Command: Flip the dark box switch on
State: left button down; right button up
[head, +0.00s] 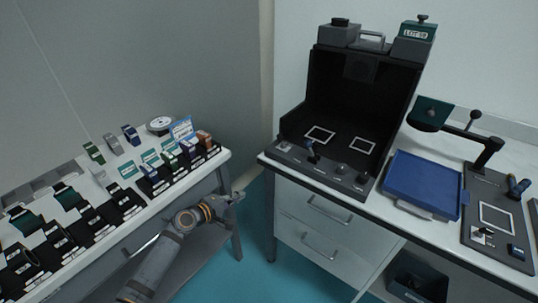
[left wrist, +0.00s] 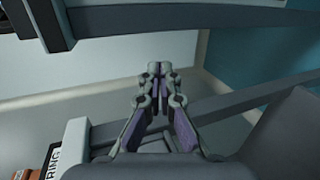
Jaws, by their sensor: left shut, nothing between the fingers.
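The dark box (head: 335,101) is a black, open-fronted case on the right-hand table. Its front panel carries a small upright lever switch (head: 312,152) towards the left and dark knobs (head: 342,169) further right. I cannot tell the switch's position at this size. My left gripper (head: 239,196) is shut and empty, in the gap between the two tables, left of and lower than the dark box. In the left wrist view its fingers (left wrist: 158,70) are together with nothing between them. My right gripper is not in view.
A blue tray (head: 423,184) and a black stand with an arm (head: 487,151) are right of the dark box. The left table (head: 150,205) holds several small labelled items and dark holders. Drawers (head: 325,222) are under the right table; the floor gap between is free.

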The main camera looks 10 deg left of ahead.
pick_arm(q)
notch_tip(320, 180, up, 10)
jog(key=w+d+r+n+t+h+b, duration=0.1)
jog(key=w+d+n+t+h+b, duration=0.1)
jog(key=h, duration=0.1)
jog(key=n+t+h, duration=0.1)
jog(key=n+h, duration=0.1)
send_near(269, 147)
notch_tip(269, 147, up, 3)
jog(key=shift+b, duration=0.45)
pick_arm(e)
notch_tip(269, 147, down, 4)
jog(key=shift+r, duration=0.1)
pick_arm(q)
jog(key=p+x, duration=0.1)
jog(key=x, duration=0.8)
jog(key=shift+w+d, duration=0.3)
jog(key=shift+w, duration=0.2)
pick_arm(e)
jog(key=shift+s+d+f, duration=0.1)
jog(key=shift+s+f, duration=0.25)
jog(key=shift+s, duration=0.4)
